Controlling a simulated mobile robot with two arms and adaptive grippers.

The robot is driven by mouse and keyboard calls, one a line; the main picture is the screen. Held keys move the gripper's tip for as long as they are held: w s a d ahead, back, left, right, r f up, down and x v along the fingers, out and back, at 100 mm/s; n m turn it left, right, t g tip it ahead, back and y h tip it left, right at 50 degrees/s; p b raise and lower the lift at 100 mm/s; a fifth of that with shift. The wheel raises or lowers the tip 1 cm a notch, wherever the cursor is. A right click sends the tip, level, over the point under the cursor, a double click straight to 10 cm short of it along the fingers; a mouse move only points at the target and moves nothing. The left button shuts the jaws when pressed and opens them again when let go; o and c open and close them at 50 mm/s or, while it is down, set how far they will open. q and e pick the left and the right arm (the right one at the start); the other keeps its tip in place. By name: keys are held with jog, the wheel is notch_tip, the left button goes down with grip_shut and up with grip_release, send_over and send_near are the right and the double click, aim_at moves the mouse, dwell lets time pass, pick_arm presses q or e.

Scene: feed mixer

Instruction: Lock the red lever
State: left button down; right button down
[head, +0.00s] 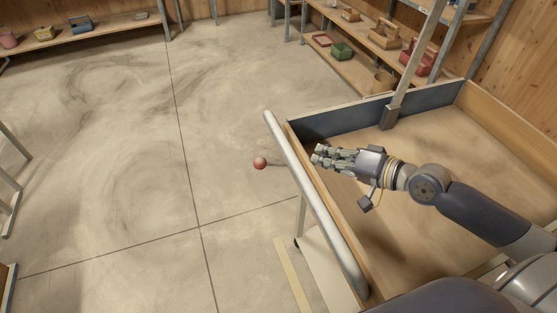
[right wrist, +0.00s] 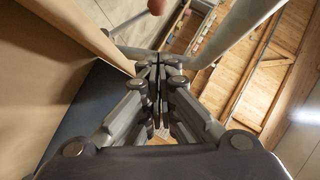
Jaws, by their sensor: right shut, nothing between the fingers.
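The lever's round red knob (head: 260,163) stands out on a thin rod to the left of the mixer's side rail, over the floor. In the right wrist view the red knob (right wrist: 157,7) shows at the top edge, beyond the fingertips. My right gripper (head: 318,155) is shut and empty. In the head view it appears over the mixer tray's left edge, to the right of the knob and apart from it. In the right wrist view its fingers (right wrist: 160,62) meet in the middle. Most of the lever rod is hidden behind the rail. My left gripper is not in view.
The mixer's wooden tray (head: 408,170) has raised walls, a pale side rail (head: 315,200) and an upright grey post (head: 412,65). Shelves (head: 355,70) with toolboxes and bins stand at the back right, and a bench (head: 100,28) at the back left. The floor left of the mixer is clear.

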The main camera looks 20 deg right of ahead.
jog(key=shift+w, duration=0.15)
jog(key=shift+w+a+f, duration=0.15)
jog(key=shift+w+a, duration=0.2)
jog(key=shift+w, duration=0.2)
jog(key=p, duration=0.1)
send_over(275, 164)
jog(key=s+d, duration=0.2)
jog(key=d, duration=0.2)
notch_tip(275, 164, down, 3)
jog(key=shift+w+a+f+p, duration=0.2)
jog(key=shift+a+f+p, duration=0.15)
jog(key=shift+a+f, duration=0.35)
jog(key=shift+w+a+f+p, duration=0.15)
jog(key=shift+a+f+p, duration=0.2)
jog(key=shift+a, duration=0.65)
